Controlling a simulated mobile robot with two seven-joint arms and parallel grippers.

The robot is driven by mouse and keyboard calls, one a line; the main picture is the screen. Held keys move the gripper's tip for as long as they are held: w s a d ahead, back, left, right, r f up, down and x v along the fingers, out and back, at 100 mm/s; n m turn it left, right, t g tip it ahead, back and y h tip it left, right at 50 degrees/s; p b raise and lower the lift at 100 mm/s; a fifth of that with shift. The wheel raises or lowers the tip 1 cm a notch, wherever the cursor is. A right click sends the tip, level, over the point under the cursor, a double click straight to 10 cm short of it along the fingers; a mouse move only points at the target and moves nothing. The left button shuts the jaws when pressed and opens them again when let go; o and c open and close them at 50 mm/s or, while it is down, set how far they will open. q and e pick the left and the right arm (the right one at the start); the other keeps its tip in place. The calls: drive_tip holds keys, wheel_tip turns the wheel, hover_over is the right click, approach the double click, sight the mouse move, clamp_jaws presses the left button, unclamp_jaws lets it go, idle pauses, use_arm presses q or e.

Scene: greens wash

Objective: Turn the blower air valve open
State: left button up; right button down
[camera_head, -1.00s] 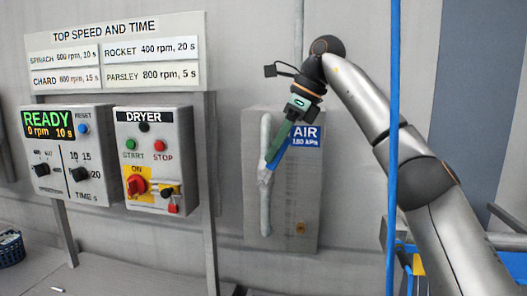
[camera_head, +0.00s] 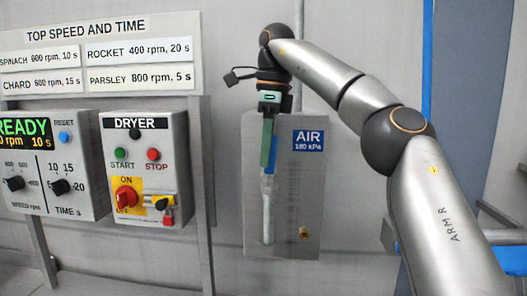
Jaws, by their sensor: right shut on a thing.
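The air valve is on a grey wall panel (camera_head: 302,180) with a blue AIR 180 kPa label (camera_head: 309,141). A pale vertical pipe (camera_head: 267,218) runs down the panel. The blue valve lever (camera_head: 273,157) now points straight up, in line with the pipe. My right gripper (camera_head: 267,160) comes down from above with its green fingers upright and is shut on the lever, partly hiding it. My left gripper is not in view.
The dryer box (camera_head: 147,165) with its red knob and START and STOP buttons hangs left of the panel. Further left is the READY speed and time box (camera_head: 48,165).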

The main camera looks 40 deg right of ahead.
drive_tip(key=shift+w+a+f, duration=0.1)
drive_tip(key=shift+w, duration=0.05)
idle(0.5)
drive_tip(key=c, duration=0.8)
unclamp_jaws()
drive_tip(key=shift+c, duration=0.2)
drive_tip(key=shift+a+r, duration=0.1)
drive_tip(key=shift+r, duration=0.1)
